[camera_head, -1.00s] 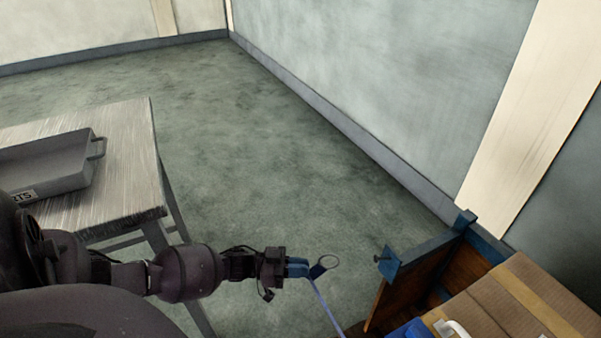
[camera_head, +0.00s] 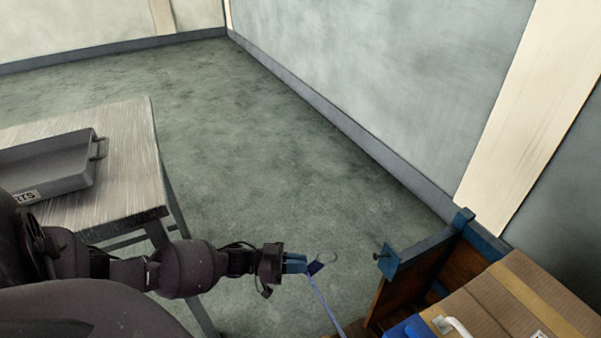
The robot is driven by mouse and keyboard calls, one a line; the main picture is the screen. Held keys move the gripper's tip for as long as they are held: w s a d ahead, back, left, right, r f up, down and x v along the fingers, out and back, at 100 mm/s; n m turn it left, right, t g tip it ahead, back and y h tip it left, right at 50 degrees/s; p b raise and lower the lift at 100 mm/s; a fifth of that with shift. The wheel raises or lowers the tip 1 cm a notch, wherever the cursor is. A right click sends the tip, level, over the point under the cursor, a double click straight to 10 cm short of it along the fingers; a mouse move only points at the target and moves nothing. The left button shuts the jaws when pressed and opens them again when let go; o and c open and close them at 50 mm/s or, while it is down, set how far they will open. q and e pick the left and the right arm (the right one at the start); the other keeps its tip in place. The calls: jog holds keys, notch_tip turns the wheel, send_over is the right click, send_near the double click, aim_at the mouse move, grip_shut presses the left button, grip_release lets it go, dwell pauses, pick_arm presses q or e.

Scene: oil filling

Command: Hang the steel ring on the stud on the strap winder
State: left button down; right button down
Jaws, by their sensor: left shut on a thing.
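The steel ring (camera_head: 324,261) shows in the head view at the tip of my left gripper (camera_head: 304,264). My left gripper is shut on it, and the ring sticks out to the right in the air. A blue-violet strap (camera_head: 322,301) hangs from beside the ring down to the bottom edge. The stud (camera_head: 377,254) is a small dark peg on a blue plate (camera_head: 388,262), to the right of the ring. A clear gap lies between ring and stud. My right gripper is not in view.
A wooden crate with blue edging (camera_head: 437,245) stands at the lower right and holds a cardboard box (camera_head: 517,310). A blue thing with a white handle (camera_head: 455,327) is beside it. A table (camera_head: 130,150) with a grey tray (camera_head: 65,167) stands at left.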

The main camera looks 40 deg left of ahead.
pick_arm(q)
jog(key=v, duration=0.6)
jog(key=shift+s, duration=0.3)
dwell(0.8)
dwell(0.6)
